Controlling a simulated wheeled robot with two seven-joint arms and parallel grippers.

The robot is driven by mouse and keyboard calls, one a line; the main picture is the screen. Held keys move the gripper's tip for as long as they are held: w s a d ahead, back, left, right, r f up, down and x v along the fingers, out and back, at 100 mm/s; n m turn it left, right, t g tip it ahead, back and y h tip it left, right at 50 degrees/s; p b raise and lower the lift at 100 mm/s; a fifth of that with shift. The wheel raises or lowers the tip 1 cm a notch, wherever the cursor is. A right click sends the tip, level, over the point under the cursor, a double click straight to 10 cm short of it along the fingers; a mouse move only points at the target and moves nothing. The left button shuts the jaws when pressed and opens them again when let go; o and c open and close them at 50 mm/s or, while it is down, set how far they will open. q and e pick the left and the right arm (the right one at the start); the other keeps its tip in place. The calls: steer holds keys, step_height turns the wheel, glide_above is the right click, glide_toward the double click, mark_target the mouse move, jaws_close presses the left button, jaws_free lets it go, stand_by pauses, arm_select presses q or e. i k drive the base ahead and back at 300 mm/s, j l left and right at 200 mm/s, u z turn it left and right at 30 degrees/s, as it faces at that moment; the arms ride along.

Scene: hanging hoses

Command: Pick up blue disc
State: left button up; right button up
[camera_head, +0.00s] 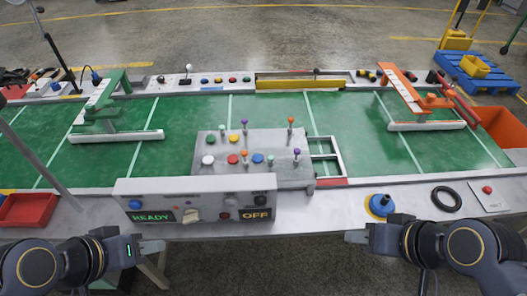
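A small blue disc (257,158) lies on top of the grey block in the middle of the table, beside red, yellow, white and green discs. A larger blue round piece (381,206) with an upright knob and a yellow rim sits near the front edge at the right. My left gripper (152,246) is at the front left, below the control box and apart from both blue pieces. My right gripper (357,237) is in front of the table edge, close to the larger blue piece but apart from it. Neither holds anything that I can see; finger opening is unclear.
The grey block (215,172) also carries several upright coloured pins. A control box (160,188) reading READY and OFF stands before it. A black ring (446,199) lies at the right. A red tray (28,210) is at the left, an orange bin (503,131) at the right.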

mark_target(380, 205)
steer(key=z, duration=1.4)
steer(key=i+l, duration=0.3)
steer(key=l, duration=0.2)
steer(key=i+l+u, duration=0.1)
steer(key=u, duration=0.4)
steer(key=l+u, duration=0.25)
steer(key=u, duration=0.2)
steer(key=l+u, duration=0.2)
steer(key=u, duration=0.7)
